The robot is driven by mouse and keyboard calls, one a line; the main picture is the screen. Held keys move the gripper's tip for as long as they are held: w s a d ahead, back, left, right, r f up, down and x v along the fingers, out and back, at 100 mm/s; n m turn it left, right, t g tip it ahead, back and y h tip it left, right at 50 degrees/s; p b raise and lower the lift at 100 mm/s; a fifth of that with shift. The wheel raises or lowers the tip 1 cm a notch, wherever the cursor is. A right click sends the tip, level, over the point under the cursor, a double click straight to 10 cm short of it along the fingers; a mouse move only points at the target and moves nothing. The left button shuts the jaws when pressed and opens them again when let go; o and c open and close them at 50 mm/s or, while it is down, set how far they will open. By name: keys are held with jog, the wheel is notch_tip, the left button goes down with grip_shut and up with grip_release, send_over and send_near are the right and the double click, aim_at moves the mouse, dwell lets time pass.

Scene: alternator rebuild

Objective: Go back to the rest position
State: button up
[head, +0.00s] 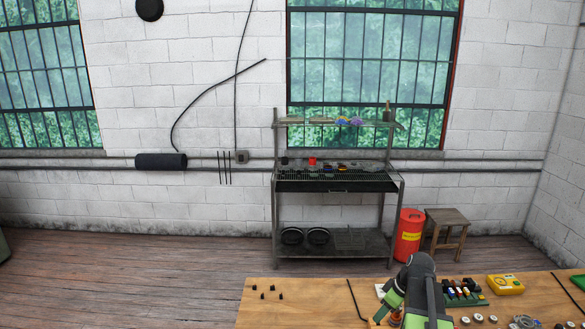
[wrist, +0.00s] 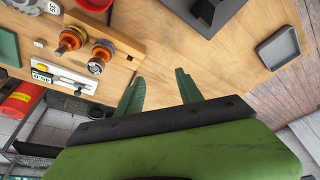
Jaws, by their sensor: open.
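In the wrist view, my gripper (wrist: 159,80) is open. Its two green fingers stand apart with bare wooden tabletop between them, and nothing is held. The fingers are over the workbench (wrist: 160,45), beside a wooden holder with two orange-and-metal parts (wrist: 70,40). In the head view, my green and dark arm stands over the front part of the workbench (head: 300,311). The fingertips are hard to make out there.
A grey tray (wrist: 277,48) lies near the bench edge. A white-and-black tool (wrist: 62,78) lies past the holder. In the head view, a yellow meter (head: 505,284) and a green rack (head: 461,293) are right of my arm. A metal shelf (head: 335,243) stands behind.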

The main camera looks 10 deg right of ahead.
jog(key=s+a+f+g+b, duration=0.1)
jog(key=a+f+b, duration=0.1)
jog(key=a, duration=0.8)
jog(key=s+a+f+b, duration=0.1)
jog(key=a+f+b, duration=0.2)
jog(key=a, duration=0.7)
jog(key=a+f+g+h+b, duration=0.1)
jog(key=a+f+b, duration=0.2)
jog(key=a+f, duration=0.3)
jog(key=shift+s+a+f+g, duration=0.1)
jog(key=shift+s+a+g, duration=0.1)
jog(key=shift+a, duration=1.05)
jog(key=shift+s+a+f+g, duration=0.1)
jog(key=shift+s+a, duration=0.1)
jog(key=shift+a, duration=1)
jog(key=shift+s+d+r+m+g+h, duration=0.15)
jog(key=shift+s+d+m, duration=0.25)
jog(key=shift+m, duration=0.7)
jog(key=shift+s+d+r+m+g+h, duration=0.15)
jog(key=shift+s+d+m, duration=0.25)
jog(key=shift+m, duration=0.7)
jog(key=shift+s+d+m+h, duration=0.25)
jog(key=shift+s+m, duration=0.2)
jog(key=shift+m, duration=0.65)
